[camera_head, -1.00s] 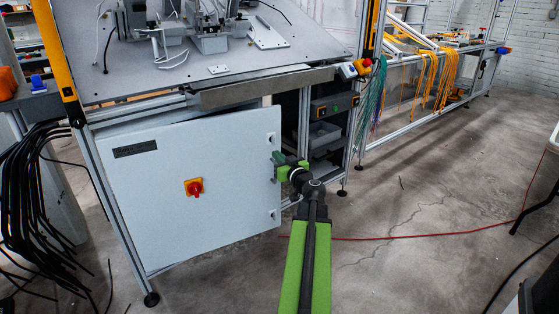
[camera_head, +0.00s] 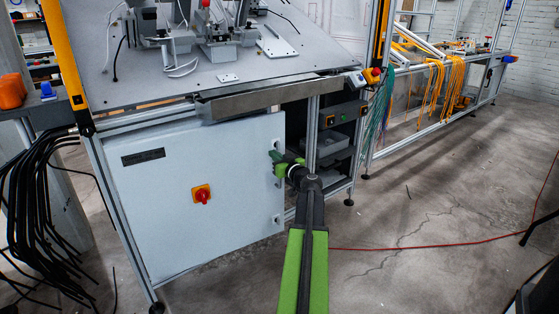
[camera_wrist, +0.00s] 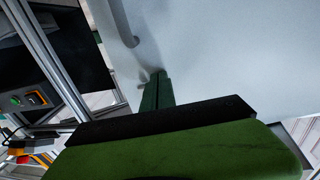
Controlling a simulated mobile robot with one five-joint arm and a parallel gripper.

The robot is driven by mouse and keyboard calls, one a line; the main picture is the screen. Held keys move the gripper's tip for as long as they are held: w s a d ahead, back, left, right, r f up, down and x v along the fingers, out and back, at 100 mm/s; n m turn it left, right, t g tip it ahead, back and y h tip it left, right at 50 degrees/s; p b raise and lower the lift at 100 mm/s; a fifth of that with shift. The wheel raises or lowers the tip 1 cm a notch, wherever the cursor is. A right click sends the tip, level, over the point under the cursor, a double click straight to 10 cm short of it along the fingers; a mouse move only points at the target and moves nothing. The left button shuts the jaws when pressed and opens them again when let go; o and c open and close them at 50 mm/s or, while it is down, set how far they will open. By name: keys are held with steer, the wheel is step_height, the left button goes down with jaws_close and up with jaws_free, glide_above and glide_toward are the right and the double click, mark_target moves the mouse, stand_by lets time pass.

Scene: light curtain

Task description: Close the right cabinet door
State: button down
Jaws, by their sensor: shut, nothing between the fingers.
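The cabinet door (camera_head: 195,200) is a pale grey-white panel with a dark label and a red and yellow rotary switch (camera_head: 202,195). It stands under the workbench, its right edge close to the frame, nearly in line with it; I cannot tell whether it is fully flush. My gripper (camera_head: 276,160) is shut and empty at the door's upper right edge, beside a latch fitting. In the wrist view, the green fingers (camera_wrist: 157,92) are together, with their tips at or against the door's pale surface (camera_wrist: 220,50); contact is unclear.
An open bay with black equipment and a grey bin (camera_head: 323,148) lies right of the door, behind a metal post (camera_head: 312,133). The tilted workbench (camera_head: 110,75) hangs above. A red cable (camera_head: 400,248) crosses the otherwise fairly clear floor on the right. Black cables hang at left.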

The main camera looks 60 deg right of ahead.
steer(key=shift+w+d+r+n+t+y, duration=0.2)
steer(key=shift+w+d+y, duration=0.35)
steer(key=shift+w, duration=0.75)
steer(key=shift+w+d+r+n+t+y, duration=0.15)
steer(key=shift+w+d+n+y, duration=0.2)
steer(key=shift+w+d, duration=0.7)
steer(key=shift+w+d+n+t+y, duration=0.15)
steer(key=shift+w+d+n+y, duration=0.2)
steer(key=shift+w, duration=1.2)
steer(key=v, duration=1.5)
steer(key=shift+s+a+f, duration=0.25)
steer(key=shift+s+a, duration=0.05)
steer(key=shift+a, duration=0.05)
